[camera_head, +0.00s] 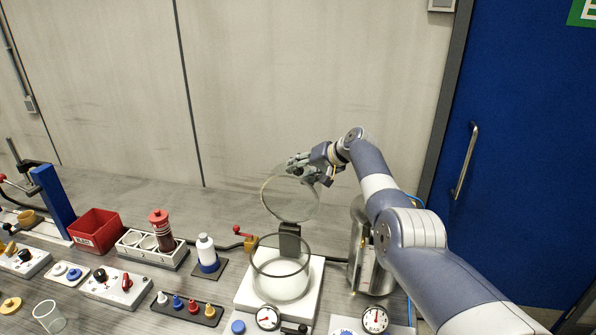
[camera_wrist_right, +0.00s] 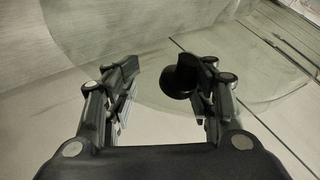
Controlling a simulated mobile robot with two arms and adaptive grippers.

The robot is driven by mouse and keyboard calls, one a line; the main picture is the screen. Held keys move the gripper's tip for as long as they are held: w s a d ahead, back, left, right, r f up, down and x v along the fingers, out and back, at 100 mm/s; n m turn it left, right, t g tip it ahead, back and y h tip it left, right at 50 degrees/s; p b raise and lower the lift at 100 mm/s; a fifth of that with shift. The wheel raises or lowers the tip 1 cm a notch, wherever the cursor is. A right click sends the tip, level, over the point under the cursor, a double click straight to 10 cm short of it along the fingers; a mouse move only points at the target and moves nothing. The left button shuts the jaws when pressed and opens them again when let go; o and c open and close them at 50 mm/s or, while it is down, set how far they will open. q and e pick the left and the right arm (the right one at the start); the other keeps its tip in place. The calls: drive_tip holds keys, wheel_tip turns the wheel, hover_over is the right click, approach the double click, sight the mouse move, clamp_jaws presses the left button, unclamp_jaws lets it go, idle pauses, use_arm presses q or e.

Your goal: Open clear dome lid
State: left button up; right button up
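The clear dome lid (camera_head: 290,196) stands raised, nearly upright, on a dark hinge post (camera_head: 290,242) behind the round glass chamber (camera_head: 280,272). The chamber's top is uncovered. My right gripper (camera_head: 300,168) is at the upper part of the lid. In the right wrist view my right gripper's fingers (camera_wrist_right: 168,72) are spread apart. The lid's black knob (camera_wrist_right: 182,76) lies close to the right-hand finger, with a gap to the other finger. The clear lid disc (camera_wrist_right: 240,85) spreads beyond the fingers. Whether a finger touches the knob I cannot tell. My left gripper is not in view.
A metal cylinder (camera_head: 368,255) stands right of the chamber, close under my right arm. A white bottle (camera_head: 207,252), a red bin (camera_head: 97,230) and a rack with a dark red bottle (camera_head: 161,230) are to the left. The wall rises behind the bench.

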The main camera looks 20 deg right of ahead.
idle(0.3)
drive_tip(key=shift+r, duration=0.1)
drive_tip(key=shift+r, duration=0.1)
drive_tip(key=v, duration=1.2)
drive_tip(key=shift+a, duration=0.1)
idle(0.5)
